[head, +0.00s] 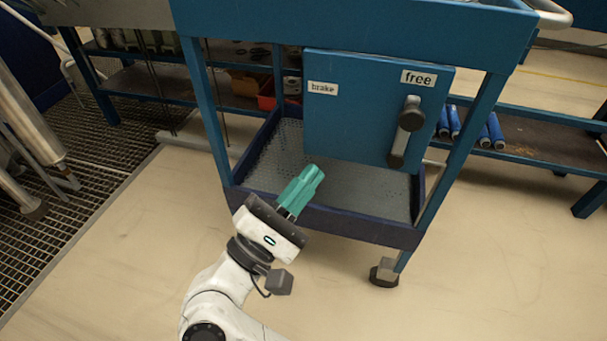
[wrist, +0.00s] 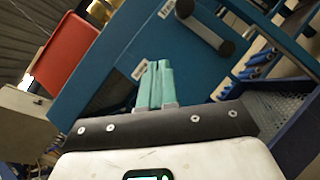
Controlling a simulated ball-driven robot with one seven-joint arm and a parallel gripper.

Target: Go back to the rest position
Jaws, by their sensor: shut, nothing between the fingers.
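My gripper (head: 312,176) has teal fingers and is shut and empty. In the head view it is in front of the blue cart (head: 199,110), left of and below the cart's blue panel (head: 345,125). The panel carries a "brake" label (head: 322,88), a "free" label (head: 418,78) and a dark lever (head: 404,135) hanging down below the "free" label. The wrist view shows the closed fingers (wrist: 155,68) side by side, with the panel (wrist: 125,40) and lever (wrist: 205,26) beyond them. The fingers appear apart from the lever.
The cart has a lower tray (head: 365,222) and a caster (head: 384,273) at its front right. Behind it stands a shelf (head: 545,140) with several blue cylinders (head: 484,136). A floor grating (head: 95,185) lies at left. The floor (head: 480,260) at right is clear.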

